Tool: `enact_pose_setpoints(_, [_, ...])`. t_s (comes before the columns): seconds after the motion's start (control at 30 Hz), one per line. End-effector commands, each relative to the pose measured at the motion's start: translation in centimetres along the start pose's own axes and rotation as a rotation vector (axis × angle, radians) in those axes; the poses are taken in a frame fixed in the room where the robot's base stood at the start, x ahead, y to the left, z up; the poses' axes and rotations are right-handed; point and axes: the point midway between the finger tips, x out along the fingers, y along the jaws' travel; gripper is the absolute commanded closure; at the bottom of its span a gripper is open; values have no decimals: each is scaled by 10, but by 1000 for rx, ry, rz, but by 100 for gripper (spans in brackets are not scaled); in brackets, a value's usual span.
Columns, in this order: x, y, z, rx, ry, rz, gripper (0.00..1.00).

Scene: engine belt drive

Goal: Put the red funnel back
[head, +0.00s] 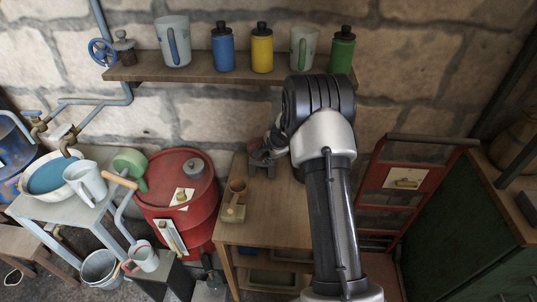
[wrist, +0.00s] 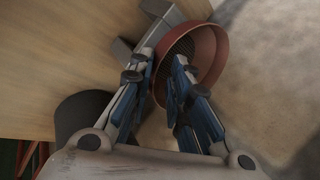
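The red funnel (wrist: 206,50) shows in the wrist view as a tilted bowl with a dark mesh inside. My gripper (wrist: 165,66) is partly closed, with one blue-padded finger on each side of the funnel's near wall, and looks shut on it. The fingers hide the funnel's lower part. In the head view my gripper (head: 272,142) is at the back of the wooden workbench (head: 262,231), largely hidden by my arm. A grey bracket (wrist: 127,47) stands beside the funnel, on the bench; I cannot tell whether they touch.
A small wooden piece with a cup-like top (head: 235,201) stands on the bench, left of my arm. A red drum (head: 170,208) is to the left and a red hand truck (head: 407,180) to the right. A wall shelf (head: 230,69) with mugs and bottles is above.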

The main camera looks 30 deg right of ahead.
Motion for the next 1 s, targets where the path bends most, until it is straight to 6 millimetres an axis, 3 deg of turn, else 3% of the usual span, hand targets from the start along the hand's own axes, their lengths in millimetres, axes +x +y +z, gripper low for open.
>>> enact_pose_setpoints(0.37, [0, 0, 0, 0, 0, 0, 75])
enact_pose_setpoints(0.57, [-14, -8, 0, 0, 0, 0, 75])
enact_pose_setpoints(1.0, [-108, -8, 0, 0, 1, -1, 75])
